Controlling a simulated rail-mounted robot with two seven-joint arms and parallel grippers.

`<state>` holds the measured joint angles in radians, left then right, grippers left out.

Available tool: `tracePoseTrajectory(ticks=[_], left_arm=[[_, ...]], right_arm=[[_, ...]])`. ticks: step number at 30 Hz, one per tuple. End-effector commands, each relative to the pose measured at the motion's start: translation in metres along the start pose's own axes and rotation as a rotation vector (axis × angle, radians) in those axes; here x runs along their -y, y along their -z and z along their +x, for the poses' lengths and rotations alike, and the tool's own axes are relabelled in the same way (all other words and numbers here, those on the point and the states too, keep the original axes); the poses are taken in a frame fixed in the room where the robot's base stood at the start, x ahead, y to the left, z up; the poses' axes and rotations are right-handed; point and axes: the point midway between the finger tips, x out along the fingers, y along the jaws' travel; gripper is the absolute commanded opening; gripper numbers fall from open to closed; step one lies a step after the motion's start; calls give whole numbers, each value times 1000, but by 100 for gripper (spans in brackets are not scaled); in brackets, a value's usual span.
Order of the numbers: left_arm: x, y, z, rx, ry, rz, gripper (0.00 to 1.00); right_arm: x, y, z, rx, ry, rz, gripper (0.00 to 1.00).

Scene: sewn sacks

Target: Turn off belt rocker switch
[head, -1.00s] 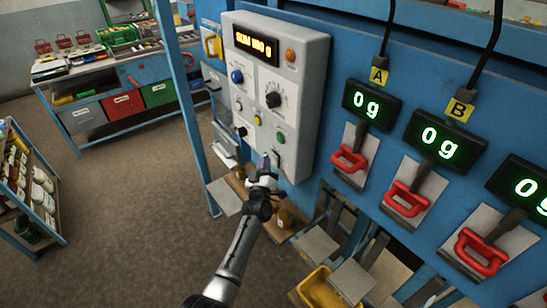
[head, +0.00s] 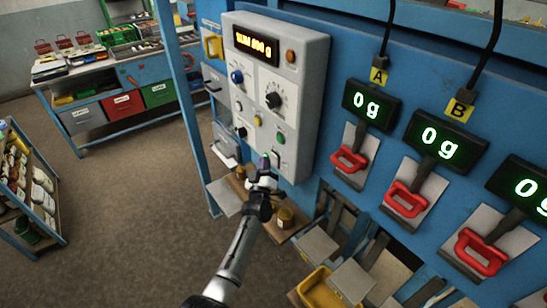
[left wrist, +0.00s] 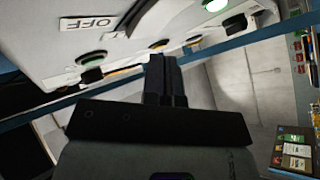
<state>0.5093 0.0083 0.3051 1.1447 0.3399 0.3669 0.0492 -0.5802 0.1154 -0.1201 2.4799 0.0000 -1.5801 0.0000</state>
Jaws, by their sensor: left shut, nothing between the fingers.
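The grey control panel (head: 275,92) is on the blue wall, with a lit display, knobs and buttons. My left gripper (head: 266,161) is at the panel's lower edge, shut and empty, partly covering that edge. In the left wrist view its dark fingers (left wrist: 163,68) are together, pointing up toward the panel's underside area. I cannot tell for sure which control is the belt rocker switch. My right gripper is not in view.
Scales with green displays (head: 372,103) and red handles (head: 349,157) line the wall to the right. A yellow bin (head: 318,290) and small jars sit below the panel. A workbench (head: 130,85) and shelf rack (head: 30,190) stand to the left. The floor between is clear.

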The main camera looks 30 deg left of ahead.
Motion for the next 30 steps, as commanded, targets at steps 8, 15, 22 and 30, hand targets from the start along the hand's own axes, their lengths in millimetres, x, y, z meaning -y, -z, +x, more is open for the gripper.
tracePoseTrajectory(ticks=[8,15,22,30], left_arm=[[0,0,0,0,0,0,0],[0,0,0,0,0,0,0],[-1,-1,1,0,0,0,0],[-4,-5,6,-1,0,-1,0]], right_arm=[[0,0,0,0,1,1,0],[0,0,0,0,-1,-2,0],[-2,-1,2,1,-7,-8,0],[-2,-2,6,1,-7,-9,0]])
